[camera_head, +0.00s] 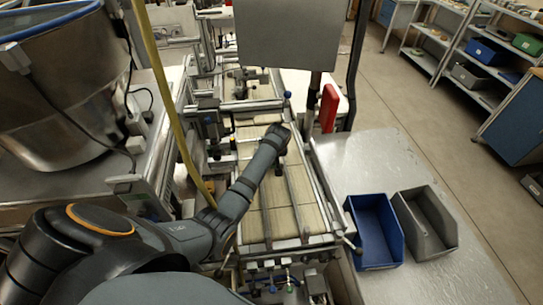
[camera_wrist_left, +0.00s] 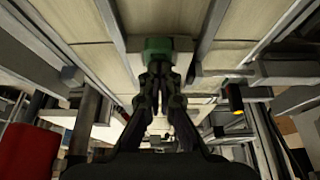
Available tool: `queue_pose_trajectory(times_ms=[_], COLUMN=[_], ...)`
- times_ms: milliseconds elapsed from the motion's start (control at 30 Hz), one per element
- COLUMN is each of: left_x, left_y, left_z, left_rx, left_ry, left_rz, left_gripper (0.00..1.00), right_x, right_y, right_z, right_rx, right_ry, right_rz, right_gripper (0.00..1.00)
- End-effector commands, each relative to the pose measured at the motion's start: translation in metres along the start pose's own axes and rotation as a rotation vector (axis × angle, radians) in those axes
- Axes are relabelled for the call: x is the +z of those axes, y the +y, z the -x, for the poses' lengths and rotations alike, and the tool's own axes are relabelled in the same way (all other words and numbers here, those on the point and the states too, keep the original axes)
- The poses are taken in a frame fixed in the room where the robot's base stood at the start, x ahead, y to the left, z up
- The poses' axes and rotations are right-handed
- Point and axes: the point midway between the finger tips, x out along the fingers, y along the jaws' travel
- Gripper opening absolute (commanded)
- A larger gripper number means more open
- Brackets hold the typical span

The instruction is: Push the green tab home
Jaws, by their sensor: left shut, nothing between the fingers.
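The green tab (camera_wrist_left: 158,44) shows in the left wrist view, right at the tips of my left gripper (camera_wrist_left: 160,70). The fingers are shut with nothing between them. Their tips overlap the tab's near edge, and I cannot tell whether they touch it. In the head view my left arm reaches in from the left over the conveyor, with the left gripper (camera_head: 280,168) pointing down at the belt. I cannot make out the green tab in the head view. My right gripper is not in view.
Metal rails run along the conveyor belt (camera_head: 310,218) on both sides of my left gripper. A blue bin (camera_head: 374,250) and a grey bin (camera_head: 436,240) stand on the table at right. A large metal bowl (camera_head: 70,100) stands at left. A yellow hose (camera_head: 165,90) hangs near my arm.

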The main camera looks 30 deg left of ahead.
Motion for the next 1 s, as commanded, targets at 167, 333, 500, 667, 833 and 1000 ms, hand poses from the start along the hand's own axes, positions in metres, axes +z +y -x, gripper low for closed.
queue_pose_trajectory(times_ms=[167,333,500,667,833,1000], left_x=[0.001,0.002,0.002,-0.006,-0.013,-0.021], left_y=[0.0,-0.001,-0.001,0.0,0.0,0.0], left_z=[-0.001,-0.001,-0.001,0.015,0.031,0.05], left_rx=[-0.001,-0.002,-0.002,0.0,0.0,0.0], left_ry=[-0.003,-0.004,-0.004,-0.001,0.001,0.001], left_rz=[0.0,0.0,0.0,0.0,0.0,0.001], left_gripper=[0.0,0.0,0.0,0.0,0.0,0.0], right_x=[0.0,0.0,0.0,-0.001,-0.001,-0.001], right_y=[0.0,0.0,0.0,0.0,-0.001,-0.001], right_z=[0.002,0.003,0.004,0.011,0.011,0.011], right_rx=[0.0,0.0,0.0,-0.001,-0.002,-0.002], right_ry=[0.0,0.0,0.0,0.0,0.0,0.0], right_rz=[0.0,0.0,0.0,0.0,-0.001,-0.001], right_gripper=[0.5,0.5,0.5,0.5,0.5,0.5])
